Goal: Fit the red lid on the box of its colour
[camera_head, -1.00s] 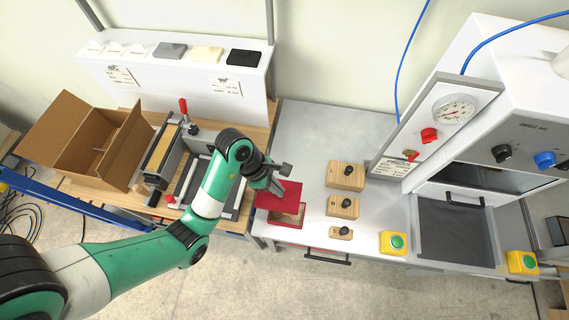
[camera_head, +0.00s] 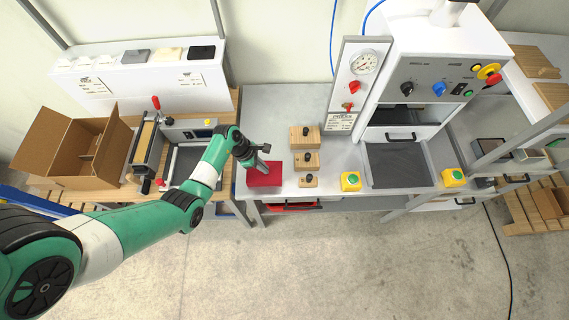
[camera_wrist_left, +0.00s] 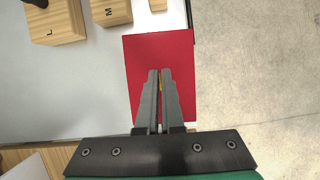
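The red lid (camera_head: 264,178) lies level over the spot of the red box, at the front left of the grey table. In the left wrist view the red lid (camera_wrist_left: 180,55) shows as a flat red panel under my fingers. The box is hidden beneath it, and I cannot tell whether the lid is fully seated. My left gripper (camera_head: 260,164) is at the lid's back left part. In the left wrist view its fingers (camera_wrist_left: 160,75) are almost together over the lid, with a thin yellowish piece between them. My right gripper is out of view.
Wooden blocks with black knobs (camera_head: 305,137) stand just right of the lid. A press with a gauge (camera_head: 370,62) and yellow-green buttons (camera_head: 351,181) stands farther right. An open cardboard box (camera_head: 68,145) is at the left. The table's front edge is close to the lid.

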